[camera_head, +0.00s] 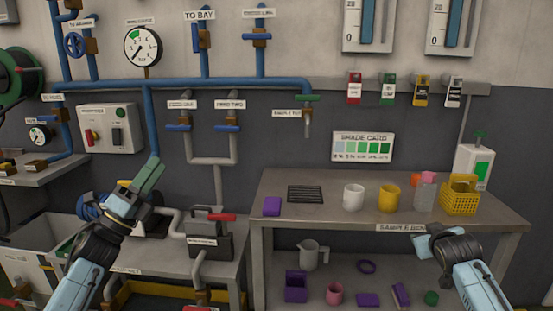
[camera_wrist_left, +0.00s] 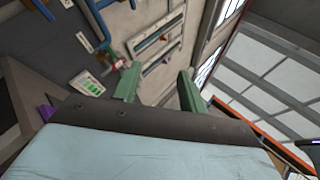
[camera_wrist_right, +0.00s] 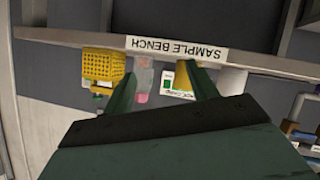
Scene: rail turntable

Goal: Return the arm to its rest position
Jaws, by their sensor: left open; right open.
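My left gripper (camera_head: 145,180) is raised in front of the left pipework, its green fingers pointing up. In the left wrist view its two fingers (camera_wrist_left: 157,88) stand apart with nothing between them. My right arm comes in at the lower right of the head view, and my right gripper (camera_head: 428,246) is in front of the sample bench's front edge. In the right wrist view its fingers (camera_wrist_right: 163,90) are apart and empty, with the SAMPLE BENCH label (camera_wrist_right: 177,50) beyond them.
The sample bench (camera_head: 330,215) holds a white cup (camera_head: 353,197), a yellow cup (camera_head: 389,198) and a yellow basket (camera_head: 460,197). A shelf below holds a jug (camera_head: 312,254) and purple items. A red-handled grey device (camera_head: 208,235) stands on the left bench, near my left arm.

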